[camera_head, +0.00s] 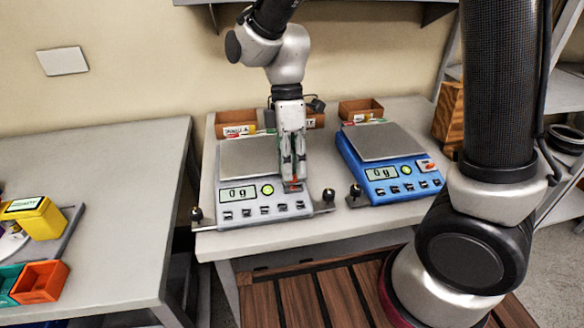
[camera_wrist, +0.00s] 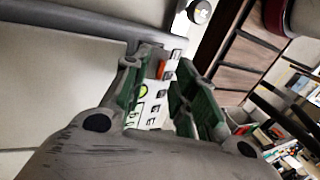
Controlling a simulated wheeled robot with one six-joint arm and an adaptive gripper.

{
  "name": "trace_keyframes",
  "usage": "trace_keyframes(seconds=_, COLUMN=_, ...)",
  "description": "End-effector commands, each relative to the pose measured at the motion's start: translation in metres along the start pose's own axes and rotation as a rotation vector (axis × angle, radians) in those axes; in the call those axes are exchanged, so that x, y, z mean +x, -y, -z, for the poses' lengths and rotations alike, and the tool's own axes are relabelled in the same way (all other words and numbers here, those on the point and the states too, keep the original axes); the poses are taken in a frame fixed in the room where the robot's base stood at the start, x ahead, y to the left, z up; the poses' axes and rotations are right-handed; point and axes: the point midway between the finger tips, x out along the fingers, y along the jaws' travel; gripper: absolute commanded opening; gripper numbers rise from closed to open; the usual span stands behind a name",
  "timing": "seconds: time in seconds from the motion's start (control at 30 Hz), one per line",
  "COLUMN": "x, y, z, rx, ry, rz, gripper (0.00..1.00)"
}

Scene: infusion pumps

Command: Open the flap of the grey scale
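The grey scale (camera_head: 235,206) sits on the table with a metal plate (camera_head: 247,157), a display reading "0 g", a round yellow-green button and a row of keys. A thin bar with dark knobs (camera_head: 196,214) runs along its front edge; I cannot tell whether this belongs to the flap. My gripper (camera_head: 293,176) points down over the right part of the scale's panel, close above a red switch (camera_head: 292,187). In the wrist view my gripper (camera_wrist: 158,72) has its green-padded fingers apart and nothing held between them. The panel and the red switch (camera_wrist: 169,76) show in the gap.
A blue scale (camera_head: 392,186) stands close on the right, with a knob (camera_head: 355,190) at its front left. Small brown boxes (camera_head: 236,122) line the back of the table. A separate table (camera_head: 95,160) at left holds coloured bins (camera_head: 40,281).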

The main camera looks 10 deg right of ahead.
Motion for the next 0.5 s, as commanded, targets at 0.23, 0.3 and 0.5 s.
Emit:
trace_keyframes(seconds=0.23, x=0.01, y=-0.0001, z=0.0001, rx=0.001, ry=-0.001, rz=-0.001, gripper=0.28)
trace_keyframes(seconds=0.3, x=0.0099, y=-0.0001, z=0.0001, rx=0.001, ry=-0.001, rz=-0.002, gripper=0.28)
trace_keyframes(seconds=0.5, x=0.0097, y=-0.0001, z=0.0, rx=0.001, ry=-0.001, rz=-0.001, gripper=0.04)
